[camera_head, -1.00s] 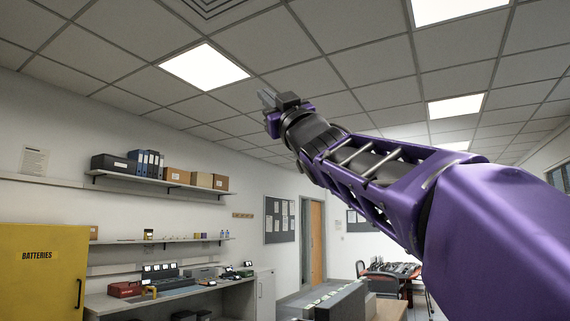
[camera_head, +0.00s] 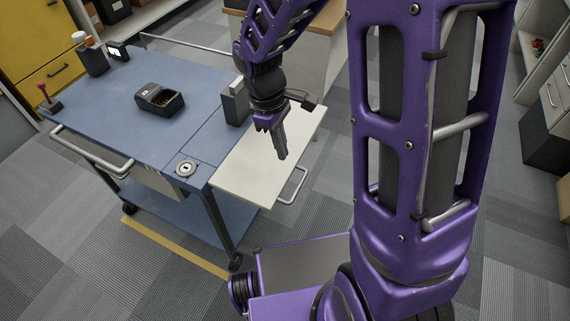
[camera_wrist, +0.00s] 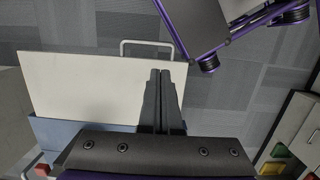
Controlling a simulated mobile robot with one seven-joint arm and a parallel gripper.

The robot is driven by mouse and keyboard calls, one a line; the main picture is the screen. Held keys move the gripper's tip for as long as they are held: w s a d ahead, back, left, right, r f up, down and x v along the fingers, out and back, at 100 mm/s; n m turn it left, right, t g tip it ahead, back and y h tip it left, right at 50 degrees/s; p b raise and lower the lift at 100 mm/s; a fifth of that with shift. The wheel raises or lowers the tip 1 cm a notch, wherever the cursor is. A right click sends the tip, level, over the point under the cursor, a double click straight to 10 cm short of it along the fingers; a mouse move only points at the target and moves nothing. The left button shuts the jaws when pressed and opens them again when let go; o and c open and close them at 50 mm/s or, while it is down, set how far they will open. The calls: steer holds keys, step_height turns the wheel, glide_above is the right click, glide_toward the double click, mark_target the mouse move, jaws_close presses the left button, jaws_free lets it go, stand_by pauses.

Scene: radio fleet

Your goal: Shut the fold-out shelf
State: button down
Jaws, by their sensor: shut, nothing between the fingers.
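The fold-out shelf (camera_head: 262,165) is a cream flap that stands out level from the right end of a blue cart (camera_head: 140,80). A metal bar handle (camera_head: 293,186) is at its outer edge. In the wrist view the shelf (camera_wrist: 85,85) lies to the left, with its handle (camera_wrist: 146,43) at the top. My gripper (camera_head: 282,156) points down over the shelf, its fingers shut together and empty. In the wrist view the fingertips (camera_wrist: 160,73) overlap the shelf's right edge. I cannot tell whether they touch it.
A yellow cabinet (camera_head: 35,40) stands at the back left.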

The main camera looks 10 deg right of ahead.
mark_target(294, 195)
steer(key=f, duration=0.4)
steer(key=s+d+f, duration=0.1)
steer(key=f, duration=0.4)
steer(key=s+d+f+b, duration=0.1)
steer(key=f, duration=0.4)
steer(key=shift+d, duration=0.15)
